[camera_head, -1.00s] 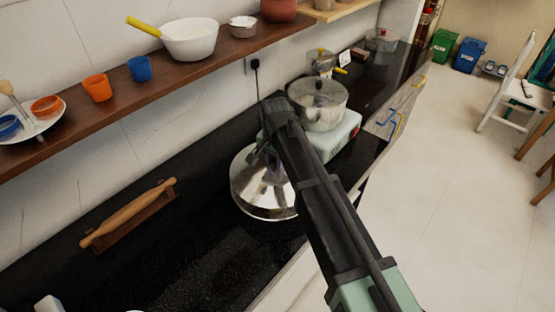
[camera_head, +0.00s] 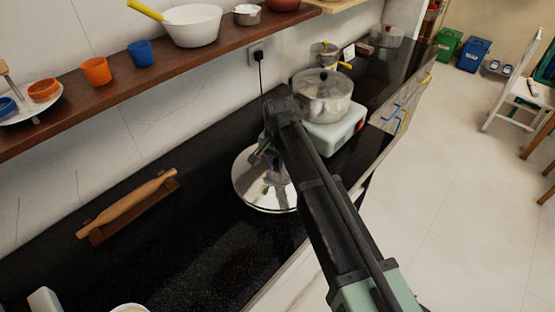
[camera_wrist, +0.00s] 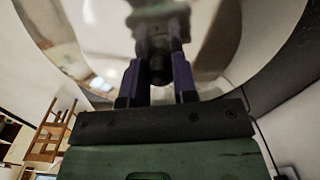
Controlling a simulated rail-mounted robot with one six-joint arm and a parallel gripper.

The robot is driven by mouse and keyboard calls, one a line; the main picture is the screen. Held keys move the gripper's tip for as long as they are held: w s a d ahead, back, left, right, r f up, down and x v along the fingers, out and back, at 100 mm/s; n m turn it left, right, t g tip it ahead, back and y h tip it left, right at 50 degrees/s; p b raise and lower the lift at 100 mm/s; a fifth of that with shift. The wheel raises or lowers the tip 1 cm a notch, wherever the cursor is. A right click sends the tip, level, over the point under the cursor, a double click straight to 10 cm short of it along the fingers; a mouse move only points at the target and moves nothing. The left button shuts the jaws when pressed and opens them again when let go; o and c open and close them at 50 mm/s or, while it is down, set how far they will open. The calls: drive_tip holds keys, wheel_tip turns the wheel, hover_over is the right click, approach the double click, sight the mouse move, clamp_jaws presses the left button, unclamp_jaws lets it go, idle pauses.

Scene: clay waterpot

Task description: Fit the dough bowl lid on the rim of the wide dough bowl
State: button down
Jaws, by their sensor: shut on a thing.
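The dough bowl lid (camera_head: 250,188) is a wide, shiny metal disc above or at the black counter. My gripper (camera_head: 270,155) is shut on its knob; the arm hides part of the lid. In the wrist view, the two purple fingers of my gripper (camera_wrist: 160,75) close on the dark knob, with the mirror-like lid (camera_wrist: 225,30) behind. I cannot tell how much gap lies under the lid. A pale round rim (camera_head: 130,308) shows at the bottom edge, mostly cut off; I cannot tell if it is the wide dough bowl.
A rolling pin (camera_head: 127,205) lies on a wooden stand left of the lid. A steel pot (camera_head: 322,97) on a pale green stove (camera_head: 338,132) stands behind. A wooden shelf (camera_head: 120,88) with cups and a white bowl runs above. The counter between pin and lid is clear.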

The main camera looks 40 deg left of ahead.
idle(0.3)
drive_tip(key=shift+f+b, duration=0.4)
drive_tip(key=shift+b, duration=0.05)
drive_tip(key=shift+r+p, duration=0.45)
drive_tip(key=shift+f, duration=0.15)
idle(0.4)
drive_tip(key=shift+f+b, duration=0.25)
drive_tip(key=shift+b, duration=0.15)
drive_tip(key=shift+f, duration=0.1)
drive_tip(key=shift+f+b, duration=0.25)
drive_tip(key=shift+b, duration=0.1)
